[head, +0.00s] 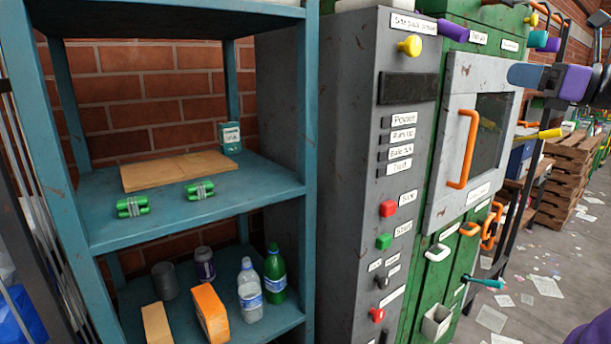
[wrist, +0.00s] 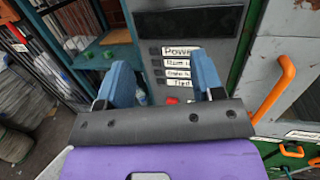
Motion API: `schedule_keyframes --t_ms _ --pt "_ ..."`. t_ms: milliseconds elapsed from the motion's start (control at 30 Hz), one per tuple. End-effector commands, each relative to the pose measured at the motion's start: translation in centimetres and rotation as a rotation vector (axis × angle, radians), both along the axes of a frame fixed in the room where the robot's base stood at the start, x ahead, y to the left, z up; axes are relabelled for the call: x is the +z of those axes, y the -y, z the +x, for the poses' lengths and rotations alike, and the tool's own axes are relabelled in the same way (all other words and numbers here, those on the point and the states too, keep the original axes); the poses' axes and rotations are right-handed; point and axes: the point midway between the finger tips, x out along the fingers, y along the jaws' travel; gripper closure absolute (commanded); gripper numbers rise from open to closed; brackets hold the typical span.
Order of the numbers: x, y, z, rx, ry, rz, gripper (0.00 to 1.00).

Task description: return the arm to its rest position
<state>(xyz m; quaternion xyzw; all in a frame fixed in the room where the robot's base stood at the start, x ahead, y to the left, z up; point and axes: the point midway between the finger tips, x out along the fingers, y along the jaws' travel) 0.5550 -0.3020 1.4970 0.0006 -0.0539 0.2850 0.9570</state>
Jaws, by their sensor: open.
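My gripper (wrist: 165,76) is open and empty in the wrist view. Its two blue fingers stand apart above the dark palm and purple body, with the grey control panel beyond them. In the head view my gripper (head: 516,75) reaches in from the right edge, blue finger and purple body showing, in front of the green machine's upper right side. The fingers overlap in that view, and any gap to the machine is hard to judge.
The grey control panel (head: 352,150) has labels and buttons. A door with an orange handle (head: 462,150) is on the green machine (head: 455,270). Pallets (head: 570,175) and papers lie on the right.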

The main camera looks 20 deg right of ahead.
Motion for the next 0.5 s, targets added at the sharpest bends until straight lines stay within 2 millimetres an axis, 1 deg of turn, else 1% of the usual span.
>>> schedule_keyframes --t_ms 33,67,167,200,267,300,367,400,467,500 --pt "-0.5 -1.9 0.2 0.035 -0.015 -0.055 0.39" --pt "-1.0 -3.0 0.2 0.056 -0.026 -0.096 0.39" --pt "-2.9 -7.6 0.1 0.153 -0.06 -0.275 0.39" --pt "-3.9 -9.6 -0.1 0.203 -0.067 -0.368 0.39" --pt "-5.6 -12.7 -0.9 0.284 -0.072 -0.52 0.39" --pt "-6.7 -14.5 -1.5 0.343 -0.068 -0.629 0.39" --pt "-8.4 -16.9 -2.7 0.431 -0.051 -0.795 0.39" --pt "-9.6 -18.3 -3.5 0.492 -0.032 -0.908 0.39" --pt "-11.2 -20.0 -4.9 0.588 0.007 -1.081 0.39" --pt "-12.2 -21.0 -5.8 0.651 0.041 -1.198 0.39"
